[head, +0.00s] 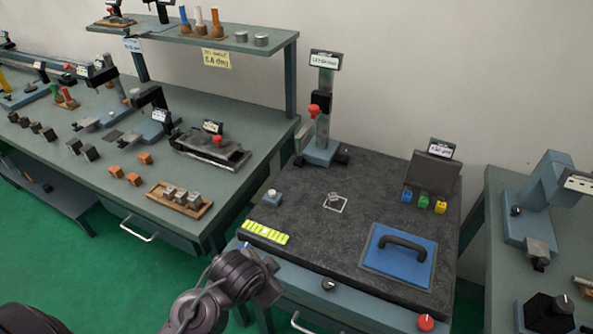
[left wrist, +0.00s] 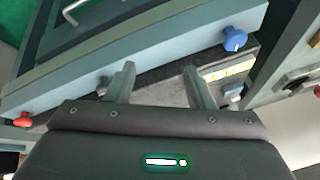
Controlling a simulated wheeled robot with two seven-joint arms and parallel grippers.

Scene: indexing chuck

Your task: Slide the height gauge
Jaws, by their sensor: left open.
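The height gauge (head: 322,110) stands at the back left of the dark granite plate (head: 315,235) in the head view. It has a blue base, an upright grey column, a dark slider with a red knob (head: 314,110), and a label on top. My left gripper (head: 262,268) is in front of the plate's near left edge, well apart from the gauge. In the left wrist view my left gripper (left wrist: 160,85) has its two fingers spread with nothing held between them. The gauge does not show in that view. My right gripper is not in view.
A yellow-green strip (head: 265,233), a small round button block (head: 272,197), a blue plate with a black handle (head: 398,256) and coloured blocks (head: 423,201) sit on the granite. A crowded bench (head: 115,205) stands left. The granite's middle is mostly clear.

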